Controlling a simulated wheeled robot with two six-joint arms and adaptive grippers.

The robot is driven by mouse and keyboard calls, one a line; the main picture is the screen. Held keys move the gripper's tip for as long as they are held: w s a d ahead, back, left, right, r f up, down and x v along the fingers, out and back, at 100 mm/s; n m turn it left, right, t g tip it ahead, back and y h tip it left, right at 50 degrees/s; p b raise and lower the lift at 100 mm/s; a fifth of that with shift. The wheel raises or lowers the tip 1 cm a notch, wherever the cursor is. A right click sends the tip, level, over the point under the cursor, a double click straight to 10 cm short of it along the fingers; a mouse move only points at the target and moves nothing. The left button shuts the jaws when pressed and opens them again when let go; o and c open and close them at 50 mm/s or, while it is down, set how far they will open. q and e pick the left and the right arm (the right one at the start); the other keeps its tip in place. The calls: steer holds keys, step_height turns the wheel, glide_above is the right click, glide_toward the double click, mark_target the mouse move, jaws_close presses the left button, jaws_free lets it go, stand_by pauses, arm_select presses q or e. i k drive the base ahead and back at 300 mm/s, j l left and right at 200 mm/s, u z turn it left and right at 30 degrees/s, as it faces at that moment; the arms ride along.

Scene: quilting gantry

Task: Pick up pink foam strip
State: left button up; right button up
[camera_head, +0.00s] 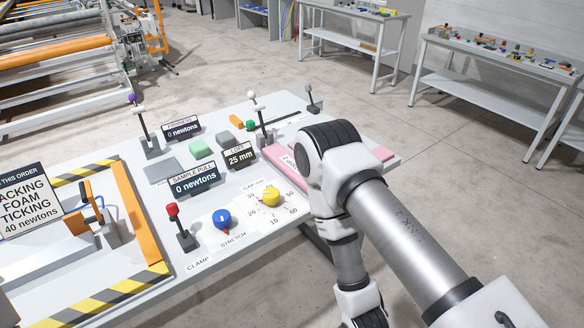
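The pink foam strip (375,153) lies at the right end of the white table (215,245). My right arm crosses in front of its middle, so only its left end, with a white label, and its right end show. Whether the arm touches it cannot be told. My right arm comes in from the lower right and bends down past the table's right side. The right gripper is outside the picture, below. My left arm and gripper are not in view.
Near the strip stand the "25 mm" display (239,156), a white-knobbed lever (260,120), a yellow dial (271,197) and a blue dial (222,219). A red-knobbed lever (180,228) stands at the front.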

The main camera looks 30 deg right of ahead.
mark_target(283, 159)
steer(key=l+u, duration=0.25)
steer(key=l, duration=2.1)
steer(key=i, duration=0.05)
